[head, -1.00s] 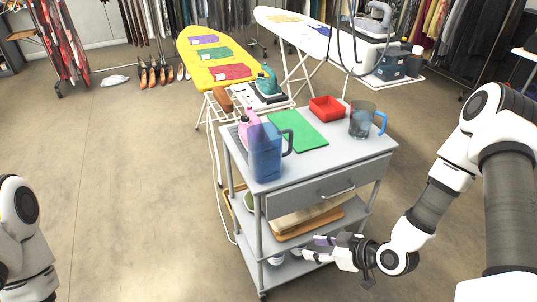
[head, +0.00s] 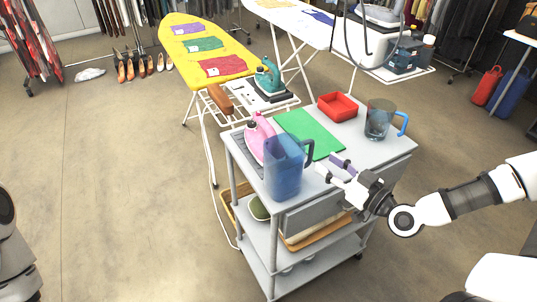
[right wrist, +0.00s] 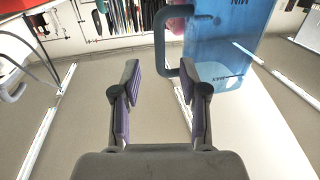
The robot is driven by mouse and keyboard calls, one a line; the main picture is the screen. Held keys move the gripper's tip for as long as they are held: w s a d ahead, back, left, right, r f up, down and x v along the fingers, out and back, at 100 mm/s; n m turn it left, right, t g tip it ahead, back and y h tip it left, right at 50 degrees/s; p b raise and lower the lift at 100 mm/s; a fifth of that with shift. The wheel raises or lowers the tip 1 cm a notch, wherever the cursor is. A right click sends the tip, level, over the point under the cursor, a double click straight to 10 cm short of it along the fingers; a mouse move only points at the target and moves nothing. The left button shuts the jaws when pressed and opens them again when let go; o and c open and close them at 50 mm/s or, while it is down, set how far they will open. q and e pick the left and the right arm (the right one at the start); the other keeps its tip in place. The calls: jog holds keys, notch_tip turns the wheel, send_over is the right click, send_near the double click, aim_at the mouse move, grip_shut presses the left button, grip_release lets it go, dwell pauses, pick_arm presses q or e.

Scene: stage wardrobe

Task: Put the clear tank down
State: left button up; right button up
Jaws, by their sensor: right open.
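A see-through blue tank (head: 283,170) with a dark handle stands upright on the front left of the grey cart top (head: 350,150). It also shows at the upper right of the right wrist view (right wrist: 222,45), with MIN and MAX marks and its handle toward the picture's middle. My right gripper (head: 332,167) is open and empty, just right of the tank near its handle. Its two fingers (right wrist: 160,92) are apart, with the handle ahead of them and not visibly gripped. My left gripper is out of view.
A green mat (head: 308,133), a red tray (head: 338,106) and a clear grey jug (head: 379,120) with a blue handle are on the cart. A yellow ironing board (head: 205,55) stands behind.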

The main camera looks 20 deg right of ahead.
aim_at(309, 159)
jog(key=shift+w+b, duration=0.2)
jog(key=shift+b, duration=0.6)
jog(key=shift+w+a+r+b, duration=0.1)
jog(key=shift+w+b, duration=0.15)
jog(key=shift+b, duration=0.05)
jog(key=b+x, duration=0.2)
jog(key=x, duration=0.4)
jog(key=shift+c, duration=0.3)
grip_shut()
